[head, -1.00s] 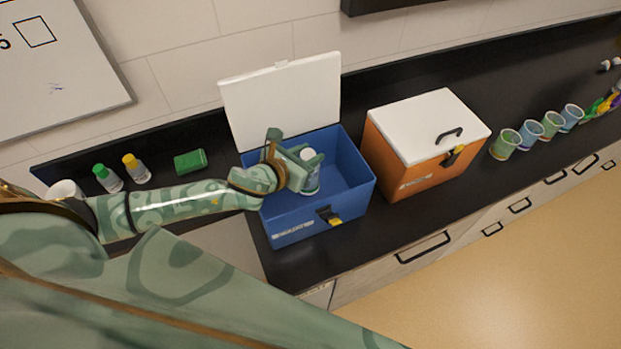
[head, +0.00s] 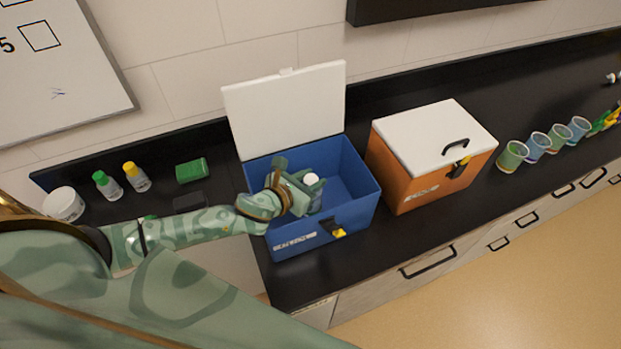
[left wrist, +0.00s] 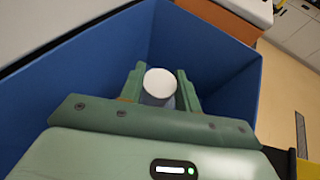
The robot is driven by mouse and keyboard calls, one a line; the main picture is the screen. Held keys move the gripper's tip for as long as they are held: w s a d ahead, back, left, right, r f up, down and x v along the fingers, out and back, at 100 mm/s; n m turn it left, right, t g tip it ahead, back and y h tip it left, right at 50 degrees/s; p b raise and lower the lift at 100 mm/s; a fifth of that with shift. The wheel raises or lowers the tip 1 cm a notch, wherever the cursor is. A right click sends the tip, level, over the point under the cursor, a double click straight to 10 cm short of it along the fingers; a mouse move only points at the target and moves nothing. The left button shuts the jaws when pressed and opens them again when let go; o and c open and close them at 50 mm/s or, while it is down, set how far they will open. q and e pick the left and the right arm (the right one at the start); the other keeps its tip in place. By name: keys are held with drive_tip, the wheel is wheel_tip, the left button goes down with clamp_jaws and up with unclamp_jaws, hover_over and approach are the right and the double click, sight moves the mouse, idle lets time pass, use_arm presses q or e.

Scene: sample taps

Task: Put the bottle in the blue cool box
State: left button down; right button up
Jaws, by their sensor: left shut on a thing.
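The blue cool box (head: 352,221) stands on the black counter with its white lid (head: 285,108) raised at the back. My left gripper (head: 313,189) is inside the box opening, shut on a bottle with a white cap (head: 311,179). In the left wrist view the round white cap (left wrist: 160,82) shows between the two fingers, with the blue walls (left wrist: 215,55) around it. The bottle looks upright. Its base is hidden, so I cannot tell whether it touches the box floor. My right gripper is not in view.
A closed orange box (head: 408,185) with a white lid stands right of the blue one. Several cups (head: 512,155) line the counter further right. A green-capped bottle (head: 107,186), a yellow-capped bottle (head: 136,177), a green block (head: 192,170) and a white tub (head: 64,204) stand left.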

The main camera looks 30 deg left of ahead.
use_arm(q)
drive_tip(key=c, duration=1)
unclamp_jaws()
drive_tip(key=shift+f, duration=0.15)
drive_tip(key=shift+r+p, duration=0.3)
drive_tip(key=shift+r, duration=0.1)
drive_tip(key=v, duration=1.2)
drive_tip(key=shift+s+r, duration=0.1)
drive_tip(key=shift+r, duration=0.1)
